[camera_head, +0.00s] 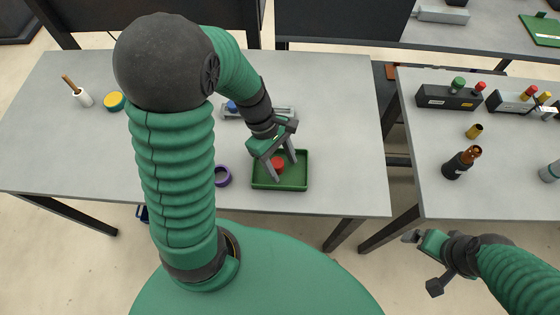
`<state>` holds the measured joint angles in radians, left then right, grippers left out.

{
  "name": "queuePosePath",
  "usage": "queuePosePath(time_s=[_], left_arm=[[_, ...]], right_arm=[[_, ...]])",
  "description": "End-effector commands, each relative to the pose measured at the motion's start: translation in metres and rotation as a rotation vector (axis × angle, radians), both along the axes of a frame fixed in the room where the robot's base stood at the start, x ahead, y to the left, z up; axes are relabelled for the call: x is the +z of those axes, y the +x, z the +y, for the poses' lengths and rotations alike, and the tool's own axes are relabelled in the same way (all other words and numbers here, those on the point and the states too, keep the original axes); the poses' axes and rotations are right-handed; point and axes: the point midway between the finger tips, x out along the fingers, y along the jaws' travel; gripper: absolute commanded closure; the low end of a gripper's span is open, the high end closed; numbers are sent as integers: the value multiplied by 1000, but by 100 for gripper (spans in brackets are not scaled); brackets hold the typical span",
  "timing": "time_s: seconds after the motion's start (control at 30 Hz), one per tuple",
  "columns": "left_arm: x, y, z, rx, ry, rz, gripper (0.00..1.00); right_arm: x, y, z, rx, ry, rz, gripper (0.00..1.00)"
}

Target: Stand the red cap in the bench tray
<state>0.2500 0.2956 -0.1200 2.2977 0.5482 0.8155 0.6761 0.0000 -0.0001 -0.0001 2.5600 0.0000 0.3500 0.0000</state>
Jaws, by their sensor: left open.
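The green bench tray (297,183) lies on the grey table near its front edge. The red cap (277,164) is inside the tray, toward its left side. My left gripper (281,172) is over the tray with its fingers apart, one on either side of the cap, pointing down. I cannot tell whether the fingers touch the cap.
A purple ring (222,176) lies just left of the tray. The table right of the tray is clear.

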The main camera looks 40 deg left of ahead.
Motion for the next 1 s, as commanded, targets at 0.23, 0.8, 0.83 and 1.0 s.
queuePosePath(time_s=[0.23,0.8,0.83,1.0], left_arm=[[15,1,7,2,-1,-2,44],[104,3,42,-87,35,-29,44],[98,1,38,-167,67,-55,44],[55,-3,7,-955,330,-327,44]], right_arm=[[6,0,0,0,0,0,1],[28,0,0,0,0,0,1],[28,0,0,0,0,0,1],[28,0,0,0,0,0,1]])
